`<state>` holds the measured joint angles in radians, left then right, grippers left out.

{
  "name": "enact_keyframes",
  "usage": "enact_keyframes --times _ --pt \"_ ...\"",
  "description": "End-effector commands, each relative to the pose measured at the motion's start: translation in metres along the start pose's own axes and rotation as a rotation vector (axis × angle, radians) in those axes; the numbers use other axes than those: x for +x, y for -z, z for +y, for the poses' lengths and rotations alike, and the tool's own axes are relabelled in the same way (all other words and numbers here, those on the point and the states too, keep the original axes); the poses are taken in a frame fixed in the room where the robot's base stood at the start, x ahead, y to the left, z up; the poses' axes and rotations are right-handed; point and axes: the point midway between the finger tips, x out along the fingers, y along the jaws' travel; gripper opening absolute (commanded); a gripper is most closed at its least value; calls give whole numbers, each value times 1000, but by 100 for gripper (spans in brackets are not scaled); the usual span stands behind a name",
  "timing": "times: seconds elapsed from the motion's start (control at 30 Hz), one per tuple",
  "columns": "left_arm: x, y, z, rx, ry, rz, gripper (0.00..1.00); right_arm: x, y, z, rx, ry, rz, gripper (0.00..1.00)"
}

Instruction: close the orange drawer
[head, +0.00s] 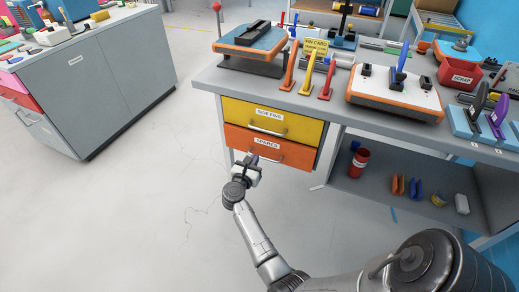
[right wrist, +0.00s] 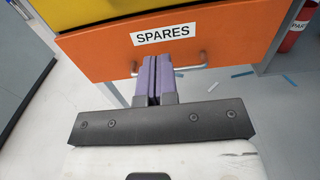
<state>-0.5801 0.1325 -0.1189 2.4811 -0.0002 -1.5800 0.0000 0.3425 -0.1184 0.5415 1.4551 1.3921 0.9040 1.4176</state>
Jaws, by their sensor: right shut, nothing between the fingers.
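The orange drawer (head: 292,154), labelled SPARES, is the lower of two drawers under the grey workbench. Its front looks nearly in line with the yellow drawer (head: 290,122) above it; I cannot tell how far it stands out. It has a metal bar handle (head: 268,157). My right gripper (head: 254,160) is in front of the drawer's left part. In the right wrist view, the purple fingers (right wrist: 154,62) are together and empty, pointing at the orange front (right wrist: 235,44) just under the label, at the handle (right wrist: 190,68). Contact is not clear. My left gripper is not in view.
The bench top (head: 335,106) carries tools, coloured levers and a red scrap bin (head: 460,77). A lower shelf (head: 400,204) to the right holds a red can (head: 359,163) and small parts. A grey cabinet (head: 100,80) stands at left. The floor between is clear.

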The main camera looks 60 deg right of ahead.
Motion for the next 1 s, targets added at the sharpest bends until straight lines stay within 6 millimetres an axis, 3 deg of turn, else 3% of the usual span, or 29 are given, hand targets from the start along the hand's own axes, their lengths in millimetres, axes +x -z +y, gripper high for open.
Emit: enact_keyframes --times 0.27,0.53,0.73,1.0 --pt "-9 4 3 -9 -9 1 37 -30 0 -1 -1 0 0 0" --pt "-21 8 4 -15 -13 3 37 -34 9 -32 -1 1 0 0" --pt "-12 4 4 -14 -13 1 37 -11 10 -31 1 3 -1 0" --pt "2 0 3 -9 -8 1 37 41 10 -31 0 3 -3 0"
